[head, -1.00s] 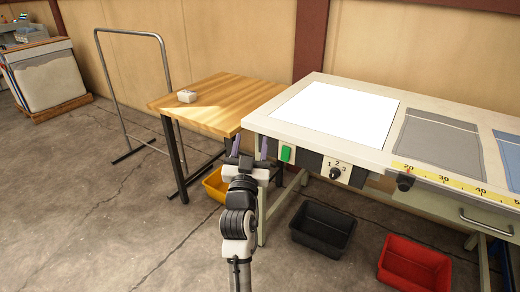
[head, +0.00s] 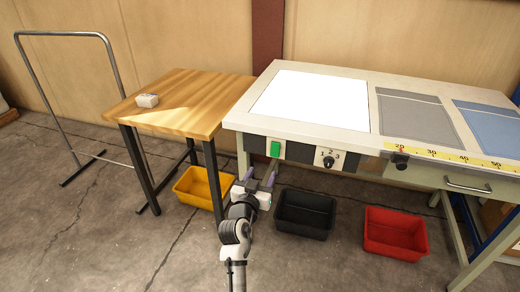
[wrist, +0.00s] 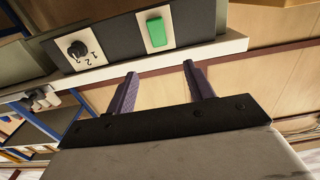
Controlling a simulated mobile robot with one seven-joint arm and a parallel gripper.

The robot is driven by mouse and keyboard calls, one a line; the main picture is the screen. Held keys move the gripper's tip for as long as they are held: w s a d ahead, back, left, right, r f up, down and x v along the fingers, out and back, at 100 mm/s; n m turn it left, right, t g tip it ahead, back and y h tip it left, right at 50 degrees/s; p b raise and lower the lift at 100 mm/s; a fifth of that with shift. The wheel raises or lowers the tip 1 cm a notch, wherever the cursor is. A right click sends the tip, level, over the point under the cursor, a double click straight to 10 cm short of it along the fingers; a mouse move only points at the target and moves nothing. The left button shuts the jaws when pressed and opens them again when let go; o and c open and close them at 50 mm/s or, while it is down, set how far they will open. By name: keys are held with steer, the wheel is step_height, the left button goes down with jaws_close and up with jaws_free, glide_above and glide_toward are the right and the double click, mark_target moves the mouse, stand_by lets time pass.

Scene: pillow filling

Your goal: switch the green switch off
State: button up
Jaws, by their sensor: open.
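The green switch (head: 275,149) is a small upright rectangle on a white plate, on the dark front panel of the worktable (head: 360,143). It also shows in the wrist view (wrist: 156,32), near the top centre. I cannot tell from its look whether it is on or off. A white panel on the tabletop (head: 312,98) looks bright. My gripper (head: 260,178) is open and empty, just below the switch in the head view. In the wrist view its two fingers (wrist: 160,82) point toward the panel edge, apart from the switch.
A numbered black dial (head: 328,160) sits right of the switch. Yellow (head: 200,187), black (head: 305,210) and red (head: 396,233) bins stand on the floor.

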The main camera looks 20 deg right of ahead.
mark_target(275, 147)
steer(key=p+x, duration=0.4)
steer(key=x, duration=0.9)
steer(key=shift+w+d, duration=0.25)
steer(key=shift+d, duration=0.1)
steer(key=shift+c, duration=0.2)
